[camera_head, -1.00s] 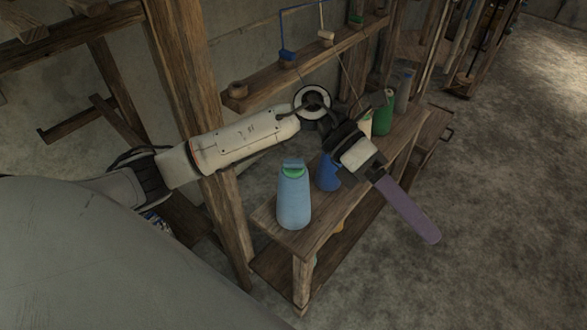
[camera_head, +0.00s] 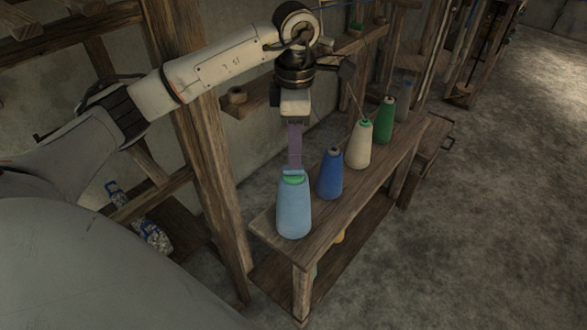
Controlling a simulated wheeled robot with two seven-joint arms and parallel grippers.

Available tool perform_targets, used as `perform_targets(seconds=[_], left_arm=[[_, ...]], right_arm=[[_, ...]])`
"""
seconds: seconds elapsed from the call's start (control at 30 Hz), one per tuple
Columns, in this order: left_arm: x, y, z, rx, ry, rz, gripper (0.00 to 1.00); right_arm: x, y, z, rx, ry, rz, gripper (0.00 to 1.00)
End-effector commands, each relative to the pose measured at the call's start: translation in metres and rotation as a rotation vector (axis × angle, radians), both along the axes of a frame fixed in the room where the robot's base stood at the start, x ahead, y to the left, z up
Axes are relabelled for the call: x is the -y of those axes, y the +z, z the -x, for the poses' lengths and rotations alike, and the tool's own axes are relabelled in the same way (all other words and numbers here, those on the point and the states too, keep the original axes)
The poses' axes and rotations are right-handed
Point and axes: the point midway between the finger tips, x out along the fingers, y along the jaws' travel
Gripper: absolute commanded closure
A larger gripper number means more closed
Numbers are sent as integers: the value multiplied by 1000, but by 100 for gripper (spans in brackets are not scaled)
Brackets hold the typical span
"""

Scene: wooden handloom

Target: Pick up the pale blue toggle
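The pale blue toggle (camera_head: 294,211) looks like a cone-shaped spool with a green top. It stands upright at the near end of the wooden bench (camera_head: 272,238). My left gripper (camera_head: 293,170) points down at it, its purple fingers right at the green top. The fingers overlap in this view, so I cannot see whether they are open or shut, or whether they touch the top. My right gripper is out of view.
A dark blue spool (camera_head: 330,175), a cream spool (camera_head: 358,147) and a green spool (camera_head: 384,121) stand in a row behind it. A wooden post (camera_head: 206,150) rises to the left. The floor on the right is clear.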

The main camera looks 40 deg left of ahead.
Motion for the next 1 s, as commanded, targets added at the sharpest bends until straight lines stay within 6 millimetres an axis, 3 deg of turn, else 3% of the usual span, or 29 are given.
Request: perform_targets(seconds=[0.3,0.57,0.8,1.0], left_arm=[[4,-43,-4,-3,0,1,62],[4,-47,-4,-1,-1,1,62],[4,-47,-4,-1,-1,2,100],[4,-46,-4,-1,-1,2,100]], right_arm=[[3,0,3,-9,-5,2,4],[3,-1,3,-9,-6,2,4],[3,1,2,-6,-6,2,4],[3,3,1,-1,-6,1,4]])
